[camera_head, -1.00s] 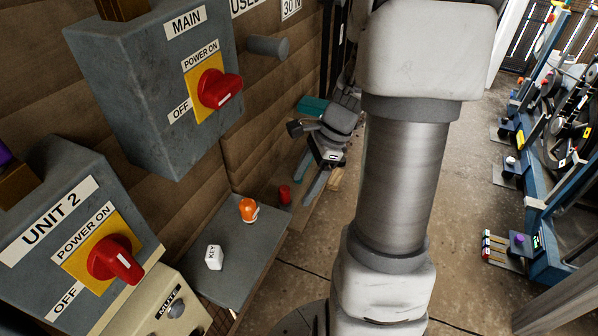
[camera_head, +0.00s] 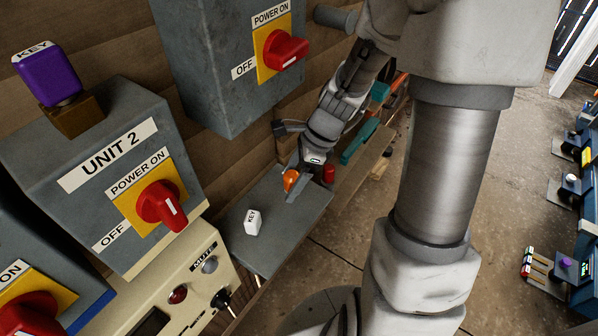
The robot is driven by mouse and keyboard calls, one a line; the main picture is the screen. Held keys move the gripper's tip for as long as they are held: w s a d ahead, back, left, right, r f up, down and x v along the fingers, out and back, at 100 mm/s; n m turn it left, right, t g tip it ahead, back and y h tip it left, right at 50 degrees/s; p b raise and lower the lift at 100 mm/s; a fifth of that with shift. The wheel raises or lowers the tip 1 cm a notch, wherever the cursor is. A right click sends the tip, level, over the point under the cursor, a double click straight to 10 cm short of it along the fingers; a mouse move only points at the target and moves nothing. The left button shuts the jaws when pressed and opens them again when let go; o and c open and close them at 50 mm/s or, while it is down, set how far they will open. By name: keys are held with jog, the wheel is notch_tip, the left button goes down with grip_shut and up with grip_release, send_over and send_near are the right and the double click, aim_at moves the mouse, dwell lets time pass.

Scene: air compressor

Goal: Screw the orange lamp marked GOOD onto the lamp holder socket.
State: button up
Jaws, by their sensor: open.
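The orange lamp (camera_head: 290,179) stands on the grey shelf, partly hidden by a finger of my gripper. Its GOOD mark cannot be read here. My gripper (camera_head: 297,180) is open and reaches down at the lamp, with its fingers around or beside it; I cannot tell whether they touch it. I cannot make out the lamp holder socket with certainty in this view.
A red cylinder (camera_head: 328,173) stands behind the gripper. The UNIT 2 box (camera_head: 95,150) and MAIN switch box (camera_head: 215,80) crowd the left. A purple KEY block (camera_head: 47,75) sits above UNIT 2.

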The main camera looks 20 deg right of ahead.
grip_shut()
jog(key=shift+r+p, duration=3)
jog(key=shift+f, duration=0.1)
